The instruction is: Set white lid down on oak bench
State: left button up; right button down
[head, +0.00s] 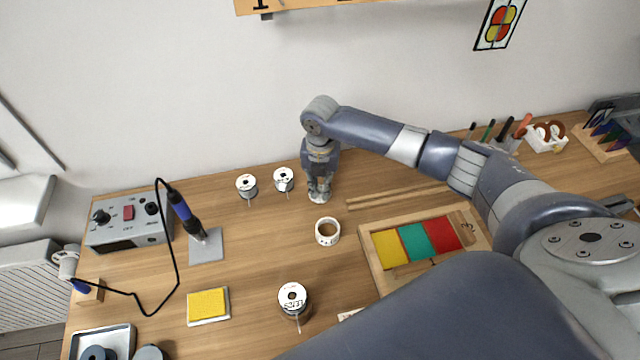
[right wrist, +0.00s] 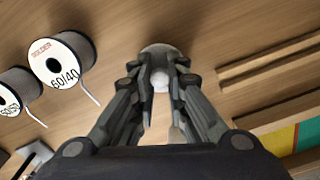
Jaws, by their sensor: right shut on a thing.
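My right gripper (head: 319,188) points down over the back middle of the oak bench (head: 250,260). In the right wrist view its fingers (right wrist: 160,84) are closed on the pale knob of the white lid (right wrist: 158,50). The lid's rim also shows under the fingertips in the head view (head: 318,198), close to the bench top. I cannot tell whether the lid touches the wood. The fingers hide part of the lid. My left gripper is not in view.
Two solder spools (head: 247,185) stand left of the lid. A white ring-shaped thing (head: 327,231) is just in front, and another spool (head: 293,297) nearer. Wooden strips (head: 400,196) and a tray with coloured glass (head: 369,262) lie right. Bare wood lies between them.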

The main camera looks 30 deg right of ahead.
aim_at(321, 188)
jog(key=shift+f, duration=0.15)
jog(key=c, duration=1.6)
grip_release()
jog(key=shift+r, duration=0.2)
notch_tip(321, 188, up, 12)
jog(key=shift+b, duration=0.95)
jog(key=shift+s+f, duration=0.1)
